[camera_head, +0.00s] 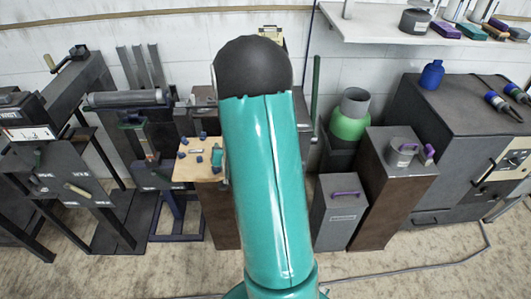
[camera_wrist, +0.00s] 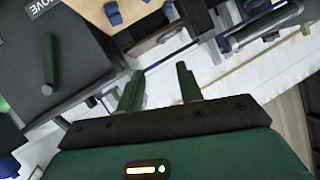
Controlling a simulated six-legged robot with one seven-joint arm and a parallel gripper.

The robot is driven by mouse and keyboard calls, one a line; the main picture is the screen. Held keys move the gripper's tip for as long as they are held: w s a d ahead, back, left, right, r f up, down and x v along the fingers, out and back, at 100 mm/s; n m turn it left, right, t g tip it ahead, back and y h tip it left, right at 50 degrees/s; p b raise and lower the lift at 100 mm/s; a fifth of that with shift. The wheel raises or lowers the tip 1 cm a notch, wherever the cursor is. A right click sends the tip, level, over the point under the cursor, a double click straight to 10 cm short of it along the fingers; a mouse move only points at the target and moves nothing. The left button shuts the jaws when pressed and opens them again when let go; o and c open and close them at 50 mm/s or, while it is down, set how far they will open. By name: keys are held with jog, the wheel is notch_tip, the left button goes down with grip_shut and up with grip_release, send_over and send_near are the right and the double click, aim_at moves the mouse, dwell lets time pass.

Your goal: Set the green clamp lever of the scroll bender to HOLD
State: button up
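In the wrist view a dark green lever (camera_wrist: 50,65) stands out from a dark plate (camera_wrist: 75,48). Its upper end lies close to a white MOVE label (camera_wrist: 38,5). No HOLD label is readable in either view. My gripper (camera_wrist: 160,85) is open, its two green fingers apart with nothing between them. The lever is to the left of the fingers in the wrist view, apart from them. In the head view my teal arm covers the middle, and I cannot make out this lever or my fingers there.
A wooden top (camera_head: 192,160) with several blue pieces is left of my arm. Machines with dark panels (camera_head: 62,180) stand farther left. A green container (camera_head: 350,115), brown cabinet (camera_head: 390,190) and grey box (camera_head: 340,215) are on the right. The foreground floor is mostly clear.

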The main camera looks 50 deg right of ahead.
jog(key=s+d+f+m+h, duration=0.3)
jog(key=s+d+f, duration=0.1)
jog(key=s+f, duration=0.3)
jog(key=s+d+f+m+h, duration=0.3)
jog(key=s+f+m+h, duration=0.1)
jog(key=s+f, duration=0.35)
jog(key=x, duration=1.3)
jog(key=shift+d+r, duration=0.25)
jog(key=shift+d, duration=0.1)
jog(key=shift+w, duration=0.1)
jog(key=shift+c, duration=0.3)
grip_shut()
